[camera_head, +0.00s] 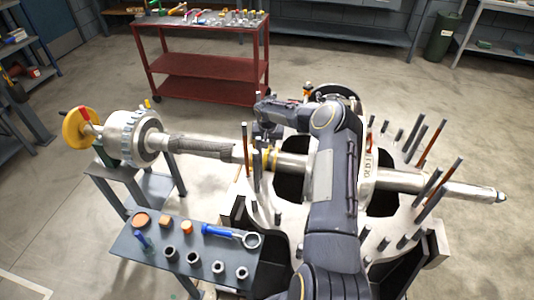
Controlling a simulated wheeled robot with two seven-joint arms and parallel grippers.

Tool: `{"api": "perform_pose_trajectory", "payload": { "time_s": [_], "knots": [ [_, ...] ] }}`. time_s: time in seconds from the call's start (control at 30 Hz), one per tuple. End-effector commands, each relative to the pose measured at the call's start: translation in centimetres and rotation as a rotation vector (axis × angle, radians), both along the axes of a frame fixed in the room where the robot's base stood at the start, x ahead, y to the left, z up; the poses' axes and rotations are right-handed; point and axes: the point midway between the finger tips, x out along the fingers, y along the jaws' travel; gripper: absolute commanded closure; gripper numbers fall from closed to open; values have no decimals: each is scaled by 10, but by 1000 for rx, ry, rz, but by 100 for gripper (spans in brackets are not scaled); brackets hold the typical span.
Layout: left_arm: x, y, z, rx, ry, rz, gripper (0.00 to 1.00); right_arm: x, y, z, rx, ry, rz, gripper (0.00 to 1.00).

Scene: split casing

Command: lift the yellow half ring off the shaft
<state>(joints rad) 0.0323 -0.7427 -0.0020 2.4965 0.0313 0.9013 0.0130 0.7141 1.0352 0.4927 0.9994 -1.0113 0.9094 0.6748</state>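A long grey shaft (200,147) lies across the view over the casing. The yellow half ring (270,159) sits around the shaft near the casing's left side, partly hidden by upright studs and my gripper. My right arm comes in from the bottom, right of centre, and bends over to the left. Its gripper (266,138) is just above the yellow half ring, pointing down. The fingers are small and dark, so I cannot tell whether they touch the ring or are open or shut. My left gripper is not in view.
The casing (262,213) carries several upright studs around the shaft. A grey side table (140,262) at the lower left holds a blue-handled wrench (222,232) and several nuts. A yellow disc (78,128) is at the shaft's left end. A red cart (205,65) stands behind.

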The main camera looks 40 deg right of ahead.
Motion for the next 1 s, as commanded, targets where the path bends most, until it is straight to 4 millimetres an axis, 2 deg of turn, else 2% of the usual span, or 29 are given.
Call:
{"api": "perform_pose_trajectory", "payload": {
  "time_s": [0.1,0.3,0.57,0.83,1.0],
  "knots": [
    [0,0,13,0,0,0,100,6,-2,-14,5,2,-2,68],
    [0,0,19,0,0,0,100,12,-6,-37,3,1,-1,68],
    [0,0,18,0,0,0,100,13,-8,-41,0,1,1,68],
    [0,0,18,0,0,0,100,12,-8,-41,0,1,1,100],
    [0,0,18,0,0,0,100,13,-8,-41,0,1,1,100]
  ]
}}
